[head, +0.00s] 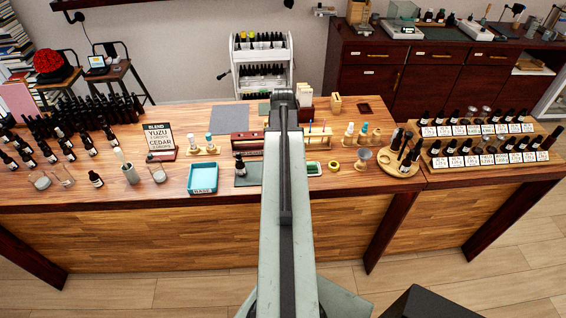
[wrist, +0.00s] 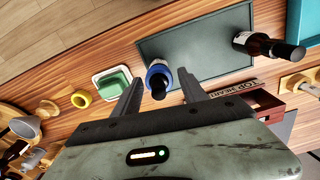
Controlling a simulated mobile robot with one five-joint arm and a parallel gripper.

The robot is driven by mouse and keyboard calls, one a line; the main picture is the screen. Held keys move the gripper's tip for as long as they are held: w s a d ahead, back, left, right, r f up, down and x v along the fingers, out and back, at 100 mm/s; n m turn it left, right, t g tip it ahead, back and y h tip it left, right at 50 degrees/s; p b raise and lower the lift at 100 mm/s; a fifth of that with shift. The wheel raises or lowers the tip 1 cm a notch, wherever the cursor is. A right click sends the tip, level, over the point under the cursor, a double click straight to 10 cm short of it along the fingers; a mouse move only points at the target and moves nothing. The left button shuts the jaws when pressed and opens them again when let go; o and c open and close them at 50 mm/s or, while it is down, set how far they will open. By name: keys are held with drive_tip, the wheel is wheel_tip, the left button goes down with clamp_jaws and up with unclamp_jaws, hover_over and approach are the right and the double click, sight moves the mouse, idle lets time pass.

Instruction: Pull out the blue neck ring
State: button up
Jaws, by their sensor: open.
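The blue neck ring (wrist: 162,67) sits around a dark bottle (wrist: 158,92) with a black cap, seen from above in the wrist view. The bottle stands at the edge of a dark grey mat (wrist: 205,50). My gripper (wrist: 160,73) is open, with one finger on each side of the ring and bottle in the picture. I see no contact, and cannot tell how far above the ring the fingertips are. In the head view my arm hides the ring and its bottle; the mat (head: 252,175) shows left of the arm.
A second dark bottle (wrist: 262,45) stands on the mat. A white dish with a green pad (wrist: 112,85) and a yellow ring (wrist: 81,99) lie nearby. A turquoise tray (head: 203,177) is left of the mat. A wooden rack (head: 316,142) stands right of my arm.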

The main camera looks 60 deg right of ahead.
clamp_jaws()
drive_tip(key=shift+r+p, duration=0.65)
idle(0.4)
drive_tip(key=shift+a+r+p, duration=0.1)
drive_tip(key=shift+r+p, duration=4.1)
drive_tip(key=shift+p, duration=0.05)
drive_tip(key=shift+f, duration=0.1)
